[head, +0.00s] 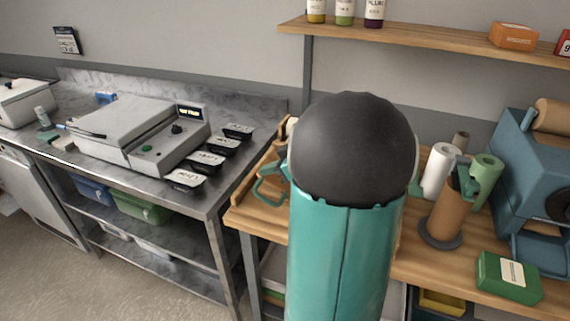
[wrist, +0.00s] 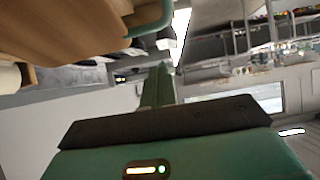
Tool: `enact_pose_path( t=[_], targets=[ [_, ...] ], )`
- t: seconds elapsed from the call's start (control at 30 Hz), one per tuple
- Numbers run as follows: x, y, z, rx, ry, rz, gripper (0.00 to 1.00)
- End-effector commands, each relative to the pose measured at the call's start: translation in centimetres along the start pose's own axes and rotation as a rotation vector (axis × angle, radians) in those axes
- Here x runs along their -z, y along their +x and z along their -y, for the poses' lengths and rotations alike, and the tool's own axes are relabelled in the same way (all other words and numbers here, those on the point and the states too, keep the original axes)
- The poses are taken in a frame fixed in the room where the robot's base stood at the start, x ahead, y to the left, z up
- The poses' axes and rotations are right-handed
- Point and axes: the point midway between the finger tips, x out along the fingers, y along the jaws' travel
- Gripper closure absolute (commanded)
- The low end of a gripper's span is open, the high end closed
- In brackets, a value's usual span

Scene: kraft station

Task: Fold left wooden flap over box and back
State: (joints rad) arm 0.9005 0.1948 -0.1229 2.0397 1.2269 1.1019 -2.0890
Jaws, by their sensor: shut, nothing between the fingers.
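My gripper shows in the wrist view (wrist: 159,82), with its green fingers together and nothing between them. In the head view my teal and black arm stands in the middle and hides the gripper and most of what lies behind it. A wooden piece, perhaps the left flap (head: 256,187), shows at the left of my arm on the wooden table, with a teal handle (head: 268,189) beside it. In the wrist view a wooden part (wrist: 70,30) with a teal edge (wrist: 152,24) fills the upper left, apart from the fingers. I cannot make out the box.
A steel bench (head: 225,170) stands at the left with a grey sealing machine (head: 140,135) and several black trays (head: 205,162). Right of my arm are paper rolls (head: 440,170), a brown cylinder (head: 444,217), a green box (head: 508,279) and a blue machine (head: 520,165). A shelf (head: 430,42) hangs above.

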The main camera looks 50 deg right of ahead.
Motion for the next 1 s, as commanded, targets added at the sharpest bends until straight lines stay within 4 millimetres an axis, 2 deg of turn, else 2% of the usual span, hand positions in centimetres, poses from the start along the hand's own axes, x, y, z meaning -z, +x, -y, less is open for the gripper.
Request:
enact_pose_path(
  t=[0.07, 0.23, 0.4, 0.77, 1.0],
  targets=[
    [-0.2, 1.6, 0.0, 0.002, 0.004, 0.001, 1.0],
    [-2.2, 3.1, -0.2, 0.0, 0.005, 0.001, 1.0],
    [-2.9, 3.7, -0.3, -0.002, 0.003, 0.0, 1.0],
    [-2.9, 3.9, -0.3, -0.002, 0.001, 0.008, 1.0],
    [-3.3, 5.6, -0.2, 0.003, -0.004, 0.162, 1.0]
  ],
)
